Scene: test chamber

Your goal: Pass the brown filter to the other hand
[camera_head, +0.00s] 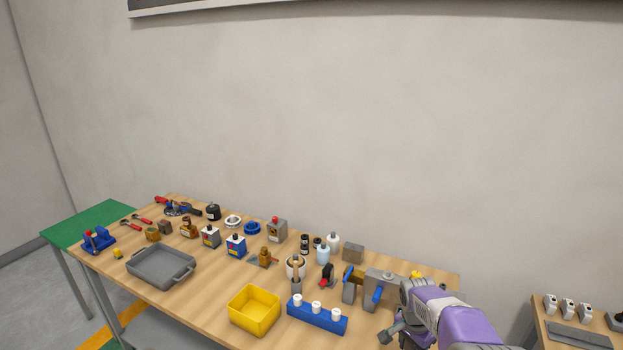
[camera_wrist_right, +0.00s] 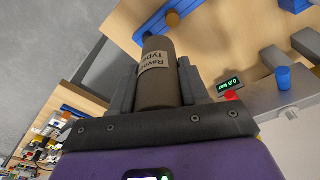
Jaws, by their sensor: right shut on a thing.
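The brown filter (camera_wrist_right: 160,70) is a brown cylinder with a pale printed label, seen in the right wrist view. My right gripper (camera_wrist_right: 157,85) is shut on it, with one dark finger on each side of the cylinder. In the head view my right gripper (camera_head: 396,334) is at the front right edge of the wooden table, below the grey device with blue handles; the filter cannot be made out there. My left gripper is in neither view.
The wooden table (camera_head: 205,300) carries a grey tray (camera_head: 160,267), a yellow bin (camera_head: 254,310), a blue rack (camera_head: 316,314) with white pieces, and many small parts. A grey device (camera_head: 381,287) stands close to my right gripper. A second table (camera_head: 570,340) is at right.

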